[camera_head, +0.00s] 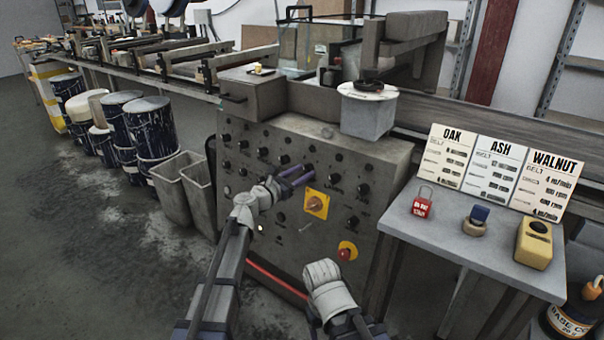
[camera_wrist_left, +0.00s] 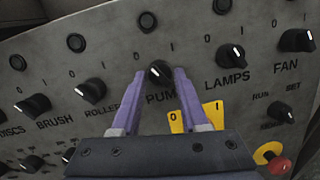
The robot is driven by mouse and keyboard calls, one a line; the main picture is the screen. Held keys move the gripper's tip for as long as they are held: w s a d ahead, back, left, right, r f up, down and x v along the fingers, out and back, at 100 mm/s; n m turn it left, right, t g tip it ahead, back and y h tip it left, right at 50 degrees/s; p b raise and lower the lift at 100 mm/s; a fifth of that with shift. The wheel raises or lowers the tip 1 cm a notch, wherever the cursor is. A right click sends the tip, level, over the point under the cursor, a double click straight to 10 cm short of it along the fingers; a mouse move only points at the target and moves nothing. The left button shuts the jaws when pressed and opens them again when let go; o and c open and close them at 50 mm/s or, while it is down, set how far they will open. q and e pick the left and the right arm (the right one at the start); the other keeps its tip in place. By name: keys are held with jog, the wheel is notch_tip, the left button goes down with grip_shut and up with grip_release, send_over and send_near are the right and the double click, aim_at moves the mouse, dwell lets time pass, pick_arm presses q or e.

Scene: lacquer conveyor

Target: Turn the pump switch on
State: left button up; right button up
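The pump switch (camera_wrist_left: 160,72) is a black rotary knob above the PUMP label on the grey control panel (camera_head: 300,140). In the left wrist view its white mark points left, toward the 0. My left gripper (camera_head: 307,173) is at the panel, and its two purple fingers (camera_wrist_left: 158,80) stand apart on either side of the knob. I cannot tell whether they touch it. The gripper hides the pump knob in the head view.
The roller knob (camera_wrist_left: 91,91) and lamps knob (camera_wrist_left: 229,54) flank the pump knob. Below are a yellow-backed rotary switch (camera_head: 316,203) and a red emergency button (camera_head: 346,252). A side table (camera_head: 470,241) with cards stands right; grey bins (camera_head: 185,187) stand left.

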pick_arm(q)
grip_shut()
jog(key=shift+m, duration=0.3)
jog(key=m, duration=0.2)
jog(key=m+g+p, duration=0.1)
jog(key=m, duration=0.2)
jog(key=shift+w+a+r+h+p, duration=0.1)
jog(key=shift+r+h+p, duration=0.1)
jog(key=shift+h+p, duration=0.1)
jog(key=m+g+p, duration=0.1)
jog(key=m, duration=0.3)
jog(key=shift+r, duration=0.1)
jog(key=shift+m+g+p, duration=0.4)
jog(key=shift+m+p, duration=0.3)
jog(key=shift+m, duration=0.9)
jog(key=shift+o, duration=2.1)
grip_release()
